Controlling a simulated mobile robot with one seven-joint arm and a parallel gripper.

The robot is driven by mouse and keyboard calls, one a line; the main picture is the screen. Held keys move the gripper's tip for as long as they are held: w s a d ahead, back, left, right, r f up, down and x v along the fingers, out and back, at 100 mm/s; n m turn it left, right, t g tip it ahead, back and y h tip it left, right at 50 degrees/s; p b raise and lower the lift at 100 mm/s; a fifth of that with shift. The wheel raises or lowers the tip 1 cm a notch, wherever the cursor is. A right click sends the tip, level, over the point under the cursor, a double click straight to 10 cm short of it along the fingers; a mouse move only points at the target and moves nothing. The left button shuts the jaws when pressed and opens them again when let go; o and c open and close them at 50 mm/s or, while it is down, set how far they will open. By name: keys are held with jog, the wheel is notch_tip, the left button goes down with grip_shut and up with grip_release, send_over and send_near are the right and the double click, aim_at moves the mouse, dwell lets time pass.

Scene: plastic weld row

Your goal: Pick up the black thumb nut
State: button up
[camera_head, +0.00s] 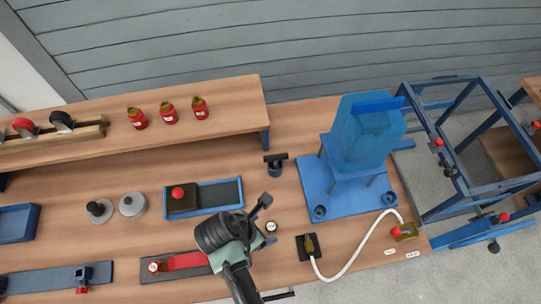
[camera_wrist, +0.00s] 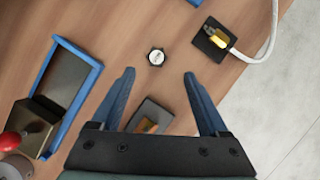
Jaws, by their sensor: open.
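A small round dark piece with a white top, which looks like the black thumb nut (camera_head: 271,226), lies on the wooden bench. In the wrist view the nut (camera_wrist: 156,57) sits just beyond my fingertips, near the middle of the gap between them. My gripper (camera_wrist: 160,75) is open and empty, with its two blue fingers on either side. In the head view my gripper (camera_head: 267,220) is above the bench beside the nut. Its height above the bench is hard to tell.
A black pad with a yellow-brown fitting (camera_head: 308,246) and white hose stands right of the nut. A blue-framed tray (camera_head: 228,193) lies to its left, and a blue stand (camera_head: 322,190) behind right. A black T-shaped knob (camera_head: 275,166) stands behind. Bare bench surrounds the nut.

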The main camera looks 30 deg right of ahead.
aim_at(273, 227)
jog(key=shift+w+x, duration=0.15)
jog(key=shift+x, duration=1.75)
jog(key=shift+w+x, duration=0.1)
jog(key=shift+x, duration=1.8)
grip_shut()
